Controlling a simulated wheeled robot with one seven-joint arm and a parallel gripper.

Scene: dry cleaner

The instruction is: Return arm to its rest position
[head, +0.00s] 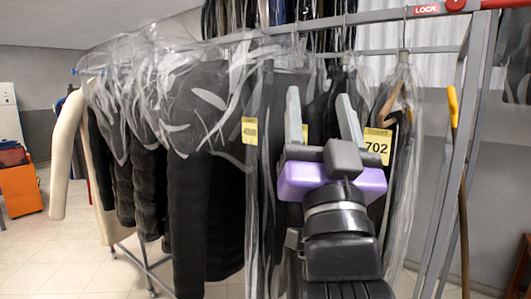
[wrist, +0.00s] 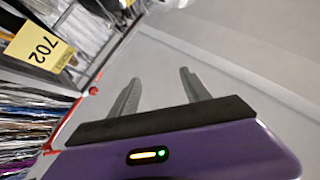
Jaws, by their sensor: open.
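My gripper (head: 322,118) is raised in front of the clothes rack in the head view, its two grey fingers apart and pointing up. Nothing is between the fingers. In the wrist view my gripper (wrist: 158,92) also shows open and empty, with a grey wall behind it. My black arm fills the lower right middle of the head view and hides part of the hanging garments.
Dark garments in clear plastic (head: 205,150) hang close behind my gripper. A yellow tag reading 702 (head: 377,147) hangs beside the right finger, and shows in the wrist view (wrist: 40,46). The grey rack post (head: 462,130) stands at right. An orange box (head: 20,190) is far left.

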